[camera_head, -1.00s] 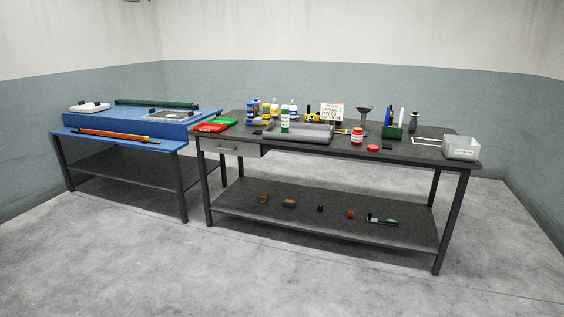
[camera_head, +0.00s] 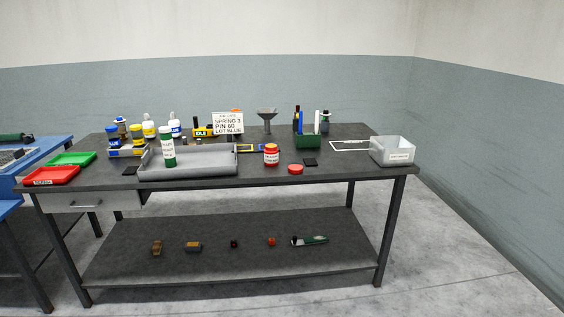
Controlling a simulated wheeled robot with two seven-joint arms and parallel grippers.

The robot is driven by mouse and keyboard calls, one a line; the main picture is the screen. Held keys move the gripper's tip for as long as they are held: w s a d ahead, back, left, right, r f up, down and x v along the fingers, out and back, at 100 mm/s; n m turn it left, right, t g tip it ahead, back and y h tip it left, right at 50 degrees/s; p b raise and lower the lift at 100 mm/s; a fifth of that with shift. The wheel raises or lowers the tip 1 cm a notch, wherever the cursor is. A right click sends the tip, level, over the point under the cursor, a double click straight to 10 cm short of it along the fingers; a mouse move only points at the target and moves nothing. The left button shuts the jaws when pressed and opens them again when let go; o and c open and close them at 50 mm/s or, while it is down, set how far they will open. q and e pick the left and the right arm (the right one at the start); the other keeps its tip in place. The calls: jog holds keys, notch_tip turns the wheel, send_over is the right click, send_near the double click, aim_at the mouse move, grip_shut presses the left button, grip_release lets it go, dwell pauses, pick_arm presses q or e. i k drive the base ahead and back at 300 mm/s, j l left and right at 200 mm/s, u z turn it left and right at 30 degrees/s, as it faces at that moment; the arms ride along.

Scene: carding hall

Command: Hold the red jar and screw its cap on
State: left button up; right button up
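The red jar (camera_head: 271,155) stands upright on the dark workbench (camera_head: 215,180), right of the grey tray. It has a white label, and its top looks orange-yellow. A flat red cap (camera_head: 295,169) lies on the bench to the right of the jar and nearer the front edge, apart from it. Neither of my grippers shows in the head view.
A grey tray (camera_head: 215,172) with a green-and-white bottle (camera_head: 168,147) stands left of the jar. A grey bin (camera_head: 393,150) stands at the right end. Floor in front is clear.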

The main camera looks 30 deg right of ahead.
aim_at(270, 153)
jog(key=i+j+z, duration=0.1)
jog(key=i+z, duration=0.3)
jog(key=i+j+z, duration=0.2)
jog(key=z, duration=0.25)
jog(key=i+j+z, duration=0.9)
jog(key=j+z, duration=0.35)
jog(key=i+j+z, duration=0.1)
jog(key=j+z, duration=0.75)
jog(key=j, duration=0.2)
